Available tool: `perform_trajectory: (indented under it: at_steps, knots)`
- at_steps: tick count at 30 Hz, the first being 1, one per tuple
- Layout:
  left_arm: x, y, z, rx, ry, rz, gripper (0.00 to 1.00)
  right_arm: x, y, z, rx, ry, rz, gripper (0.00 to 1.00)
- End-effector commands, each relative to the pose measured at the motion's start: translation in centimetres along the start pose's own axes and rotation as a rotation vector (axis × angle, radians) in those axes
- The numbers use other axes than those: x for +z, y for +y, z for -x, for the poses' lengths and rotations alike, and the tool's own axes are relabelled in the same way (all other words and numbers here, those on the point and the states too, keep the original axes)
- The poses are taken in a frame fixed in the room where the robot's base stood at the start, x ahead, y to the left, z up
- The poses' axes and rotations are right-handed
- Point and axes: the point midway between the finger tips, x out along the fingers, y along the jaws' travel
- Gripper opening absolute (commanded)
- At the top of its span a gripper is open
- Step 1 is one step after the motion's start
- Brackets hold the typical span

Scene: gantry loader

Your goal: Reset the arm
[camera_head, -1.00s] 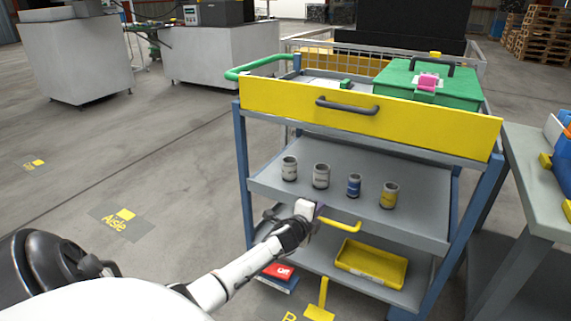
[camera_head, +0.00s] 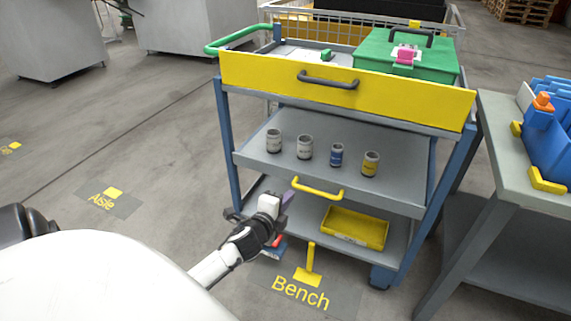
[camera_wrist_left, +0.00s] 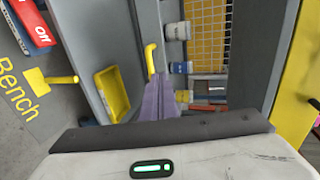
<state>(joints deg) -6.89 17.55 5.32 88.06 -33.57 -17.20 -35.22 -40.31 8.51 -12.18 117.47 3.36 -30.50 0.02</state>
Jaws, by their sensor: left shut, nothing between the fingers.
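My left gripper (camera_head: 287,198) is in front of the cart, near the left end of the yellow handle (camera_head: 318,189) on the middle shelf. In the left wrist view its purple-grey fingers (camera_wrist_left: 158,98) are together and hold nothing. The handle also shows in the left wrist view (camera_wrist_left: 151,58), beside the fingertips; I cannot tell whether they touch. My right gripper is not in view.
The cart has a yellow drawer front (camera_head: 340,92) and a green toolbox (camera_head: 408,54) on top. Several cans stand on the middle shelf (camera_head: 400,185). A yellow tray (camera_head: 355,228) sits on the lower shelf. A bench (camera_head: 512,170) stands at the right.

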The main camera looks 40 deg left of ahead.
Motion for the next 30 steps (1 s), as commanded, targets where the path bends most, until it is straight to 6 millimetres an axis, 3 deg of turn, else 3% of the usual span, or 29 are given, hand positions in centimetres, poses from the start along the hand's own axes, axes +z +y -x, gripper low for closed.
perform_trajectory:
  at_steps: [10,14,17,24,27,30]
  knots:
    - [0.0,0.0,0.8,0.001,0.000,0.001,0.00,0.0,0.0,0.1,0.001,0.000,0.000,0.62]
    - [-1.2,1.1,2.3,0.038,0.020,0.068,0.00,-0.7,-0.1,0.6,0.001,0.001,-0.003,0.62]
    - [-4.0,3.3,5.6,0.123,0.061,0.228,0.00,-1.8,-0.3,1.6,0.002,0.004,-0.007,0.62]
    - [-12.8,9.3,18.9,0.468,0.103,0.807,0.00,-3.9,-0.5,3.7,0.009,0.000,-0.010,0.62]
    - [-15.8,10.4,23.9,0.600,0.084,1.009,0.00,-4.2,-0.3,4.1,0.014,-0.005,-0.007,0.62]
    - [-17.9,10.9,27.6,0.697,0.058,1.154,0.00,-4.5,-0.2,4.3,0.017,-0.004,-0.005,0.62]
